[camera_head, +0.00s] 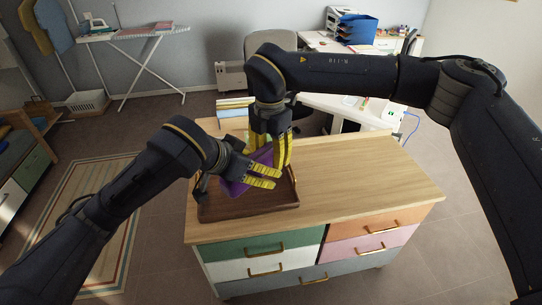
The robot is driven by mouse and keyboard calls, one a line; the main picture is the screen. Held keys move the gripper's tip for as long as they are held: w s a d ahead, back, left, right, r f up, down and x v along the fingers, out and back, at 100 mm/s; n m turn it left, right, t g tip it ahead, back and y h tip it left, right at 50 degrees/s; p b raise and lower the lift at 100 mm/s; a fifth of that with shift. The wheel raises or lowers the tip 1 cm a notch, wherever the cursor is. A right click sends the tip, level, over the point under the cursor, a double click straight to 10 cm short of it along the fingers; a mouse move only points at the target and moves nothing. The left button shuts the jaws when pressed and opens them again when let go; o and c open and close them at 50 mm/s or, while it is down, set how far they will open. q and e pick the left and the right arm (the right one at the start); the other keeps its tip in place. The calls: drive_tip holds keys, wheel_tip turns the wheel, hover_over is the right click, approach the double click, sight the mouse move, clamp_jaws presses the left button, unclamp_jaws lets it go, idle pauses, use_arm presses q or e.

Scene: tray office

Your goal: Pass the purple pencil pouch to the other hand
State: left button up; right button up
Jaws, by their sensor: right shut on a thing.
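The purple pencil pouch (234,187) is over the brown wooden tray (249,207) on the dresser top, partly hidden by my grippers. My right gripper (281,168) points down from above, with its yellow fingers shut on the pouch. My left gripper (269,177) comes in from the left in front of the pouch. Its yellow fingers are apart and overlap the pouch in the picture. I cannot tell whether they touch it or whether the pouch rests on the tray.
The wooden dresser top (360,180) is clear to the right of the tray. Behind it are a white desk (335,105) and a grey office chair (270,45). An ironing board (137,33) stands at the back left.

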use_arm(q)
drive_tip(key=shift+o, duration=0.6)
drive_tip(key=shift+w+a+r, duration=0.1)
